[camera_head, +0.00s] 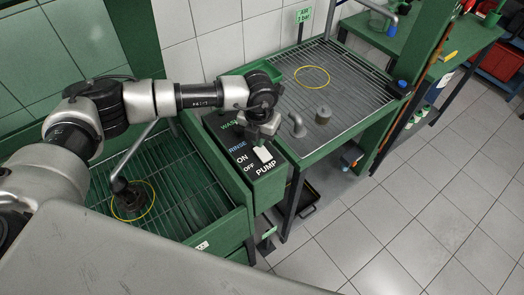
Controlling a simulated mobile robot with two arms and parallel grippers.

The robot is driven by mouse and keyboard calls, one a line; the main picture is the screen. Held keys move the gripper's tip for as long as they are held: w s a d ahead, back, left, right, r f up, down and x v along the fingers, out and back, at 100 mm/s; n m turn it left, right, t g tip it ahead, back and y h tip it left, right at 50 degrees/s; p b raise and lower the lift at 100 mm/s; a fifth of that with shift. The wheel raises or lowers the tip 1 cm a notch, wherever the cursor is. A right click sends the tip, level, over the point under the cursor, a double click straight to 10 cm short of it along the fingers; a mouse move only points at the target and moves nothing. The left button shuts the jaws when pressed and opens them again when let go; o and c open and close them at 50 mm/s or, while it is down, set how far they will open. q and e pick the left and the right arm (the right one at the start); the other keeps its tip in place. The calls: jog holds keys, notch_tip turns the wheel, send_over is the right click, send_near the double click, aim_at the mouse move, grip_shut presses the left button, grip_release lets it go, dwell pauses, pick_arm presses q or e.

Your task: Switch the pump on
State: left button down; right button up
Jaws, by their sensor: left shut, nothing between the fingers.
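The pump panel (240,150) is a dark box top between the wash basin and the drying grid, lettered WASH, RINSE, ON, OFF and PUMP. A pale switch piece (263,154) sits beside the ON and OFF marks, just above the word PUMP. My left gripper (262,139) is over the panel, pointing down, with its fingers shut and empty. Its tips are close to the pale switch piece; I cannot tell if they touch it. The gripper and wrist hide part of the panel's far end. My right gripper does not show.
The green wash basin (243,216) has a slatted floor, a spout and a yellow ring. The drying grid (350,92) holds a grey cylinder (323,114), a bent grey part (297,124) and another yellow ring. A green bench (440,68) stands behind. Tiled floor at right is clear.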

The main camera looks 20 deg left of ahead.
pick_arm(q)
jog(key=shift+f+b, duration=1.2)
jog(key=shift+f, duration=0.2)
dwell(0.8)
jog(key=shift+s+r, duration=0.1)
jog(key=shift+r+p, duration=0.65)
jog(key=shift+r, duration=0.15)
jog(key=shift+r+p, duration=1.35)
jog(key=shift+r, duration=1.3)
